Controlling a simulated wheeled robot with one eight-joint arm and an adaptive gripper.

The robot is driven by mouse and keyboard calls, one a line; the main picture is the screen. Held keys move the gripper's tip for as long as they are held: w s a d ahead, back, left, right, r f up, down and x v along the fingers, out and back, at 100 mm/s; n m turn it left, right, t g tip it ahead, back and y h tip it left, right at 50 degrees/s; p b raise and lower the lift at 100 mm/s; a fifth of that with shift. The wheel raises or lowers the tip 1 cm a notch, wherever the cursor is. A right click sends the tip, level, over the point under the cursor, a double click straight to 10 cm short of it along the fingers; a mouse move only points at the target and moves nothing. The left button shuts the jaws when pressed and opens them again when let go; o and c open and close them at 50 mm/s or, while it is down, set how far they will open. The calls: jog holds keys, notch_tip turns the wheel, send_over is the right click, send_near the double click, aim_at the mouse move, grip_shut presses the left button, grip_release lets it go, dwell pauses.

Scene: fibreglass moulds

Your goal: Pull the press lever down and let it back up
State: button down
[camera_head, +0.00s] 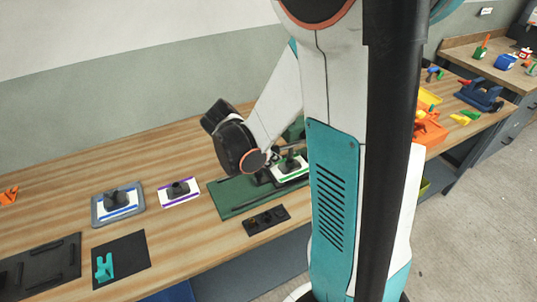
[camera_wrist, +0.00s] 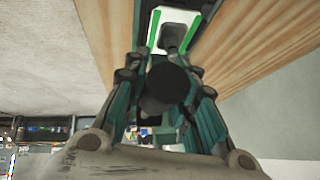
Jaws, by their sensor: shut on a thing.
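The press stands on a dark green base (camera_head: 236,197) on the bench, partly hidden behind my arm in the head view. A white plate with green stripes and a dark grey mould (camera_head: 290,164) sits at the press; it also shows at the top of the wrist view (camera_wrist: 172,22). In the wrist view my gripper (camera_wrist: 167,92) is closed around the black round end of the press lever (camera_wrist: 168,82), with a finger on each side. In the head view the fingers and the lever are mostly hidden, so its angle cannot be told.
A small black box (camera_head: 266,220) lies in front of the press. To the left are a purple-striped plate (camera_head: 165,199), a blue-striped plate on a grey tray (camera_head: 101,217) and a black mat (camera_head: 132,256) with a teal piece. An orange bin (camera_head: 430,131) stands right of my arm.

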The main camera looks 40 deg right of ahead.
jog(key=c, duration=1.3)
grip_release()
jog(key=shift+s+a, duration=0.1)
jog(key=shift+s, duration=0.1)
jog(key=v, duration=1.2)
